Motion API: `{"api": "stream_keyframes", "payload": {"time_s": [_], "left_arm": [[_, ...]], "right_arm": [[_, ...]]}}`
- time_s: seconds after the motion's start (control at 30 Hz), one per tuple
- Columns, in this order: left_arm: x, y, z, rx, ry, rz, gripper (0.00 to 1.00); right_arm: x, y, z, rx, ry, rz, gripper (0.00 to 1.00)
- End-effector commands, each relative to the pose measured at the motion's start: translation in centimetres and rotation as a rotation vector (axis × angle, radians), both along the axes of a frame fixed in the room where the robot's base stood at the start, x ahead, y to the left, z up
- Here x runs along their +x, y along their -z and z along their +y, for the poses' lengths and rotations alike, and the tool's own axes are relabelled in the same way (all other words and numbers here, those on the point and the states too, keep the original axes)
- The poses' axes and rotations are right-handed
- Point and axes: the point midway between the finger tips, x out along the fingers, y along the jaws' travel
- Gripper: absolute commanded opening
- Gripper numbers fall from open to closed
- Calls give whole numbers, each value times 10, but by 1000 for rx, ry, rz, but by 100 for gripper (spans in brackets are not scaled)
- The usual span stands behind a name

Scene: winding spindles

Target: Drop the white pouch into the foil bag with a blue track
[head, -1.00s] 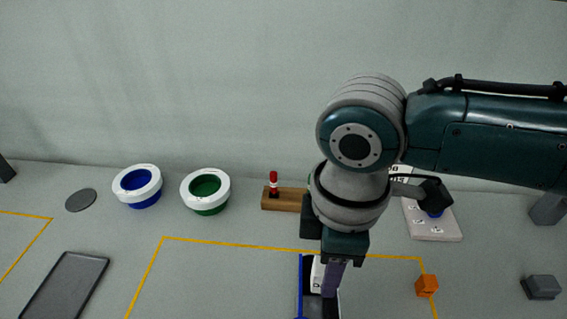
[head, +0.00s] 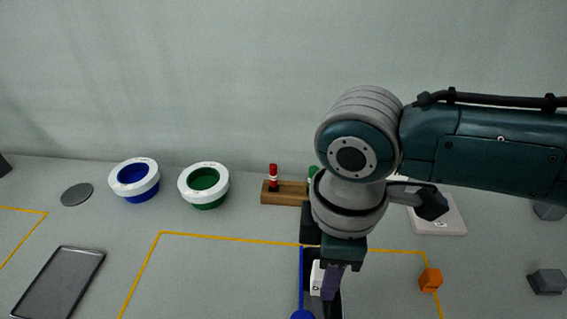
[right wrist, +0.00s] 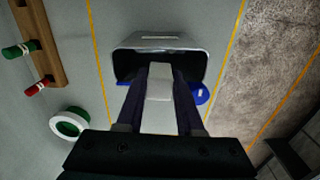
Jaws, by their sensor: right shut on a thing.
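The white pouch (right wrist: 160,83) is held between the two dark fingers of my right gripper (right wrist: 160,75). In the right wrist view it is at the open mouth of the foil bag (right wrist: 160,41), whose inside is dark. How deep the pouch sits in the mouth is hard to tell. A blue track (head: 301,272) runs along the bag's left side in the head view, with a round blue end (head: 303,314). The pouch also shows in the head view (head: 316,279), partly hidden by my right gripper (head: 330,285). My left gripper is not in view.
White-rimmed blue (head: 134,180) and green (head: 204,185) bowls stand at the back left. A wooden rack (head: 284,193) holds a red and a green spindle. An orange block (head: 431,280) sits right of the bag, and a dark tray (head: 60,282) lies front left.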

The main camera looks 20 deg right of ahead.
Motion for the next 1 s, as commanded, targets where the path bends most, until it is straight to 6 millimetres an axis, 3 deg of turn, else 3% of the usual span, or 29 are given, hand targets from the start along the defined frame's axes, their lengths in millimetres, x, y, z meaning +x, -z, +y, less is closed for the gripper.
{"api": "stream_keyframes", "payload": {"time_s": [0.73,1.0], "left_arm": [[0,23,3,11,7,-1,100],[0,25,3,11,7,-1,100]], "right_arm": [[0,32,1,1,0,0,0],[0,35,0,1,0,0,0]]}}
